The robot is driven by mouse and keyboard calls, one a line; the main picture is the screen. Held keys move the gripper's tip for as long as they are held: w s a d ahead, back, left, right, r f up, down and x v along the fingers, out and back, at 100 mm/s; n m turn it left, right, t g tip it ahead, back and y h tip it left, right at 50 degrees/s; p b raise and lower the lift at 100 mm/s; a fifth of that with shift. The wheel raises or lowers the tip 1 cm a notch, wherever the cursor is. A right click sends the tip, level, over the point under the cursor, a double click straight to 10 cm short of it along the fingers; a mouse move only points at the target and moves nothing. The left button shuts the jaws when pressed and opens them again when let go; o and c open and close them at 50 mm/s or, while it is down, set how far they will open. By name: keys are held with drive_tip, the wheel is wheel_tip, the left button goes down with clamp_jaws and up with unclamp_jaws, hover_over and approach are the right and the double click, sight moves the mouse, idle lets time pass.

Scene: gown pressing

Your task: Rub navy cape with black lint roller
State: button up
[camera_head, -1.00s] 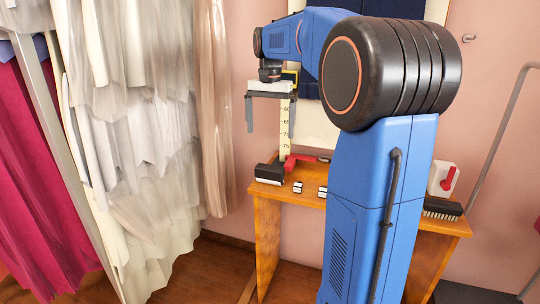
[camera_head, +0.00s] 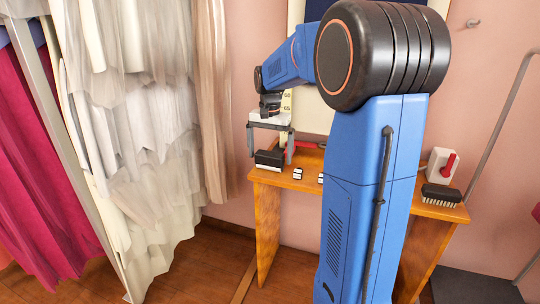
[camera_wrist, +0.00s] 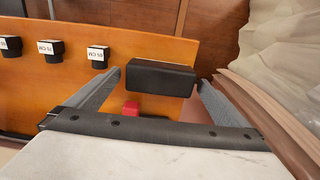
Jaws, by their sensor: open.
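A black block with a pale lower edge, apparently the lint roller (camera_head: 269,159), lies at the left end of the wooden table. It also shows in the wrist view (camera_wrist: 160,78), between the fingertips. My gripper (camera_head: 270,143) is open and points down just above it. In the wrist view my gripper (camera_wrist: 160,80) has one finger on each side of the block, with a gap on both sides. A navy cloth, apparently the cape (camera_head: 318,9), shows at the top edge against a pale board. Most of it is out of view or hidden behind my arm.
The wooden table (camera_head: 262,182) holds small labelled black blocks (camera_wrist: 98,57) and a red object (camera_wrist: 131,108) near the roller. A bristle brush (camera_head: 441,195) and a white-and-red item (camera_head: 443,166) stand at its right end. Pale garments (camera_head: 140,110) hang left.

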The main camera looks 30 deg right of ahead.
sight(270, 152)
drive_tip(key=shift+f, duration=0.4)
drive_tip(key=c, duration=1.2)
drive_tip(key=shift+c, duration=0.4)
drive_tip(key=shift+r, duration=3)
drive_tip(key=shift+w, duration=0.1)
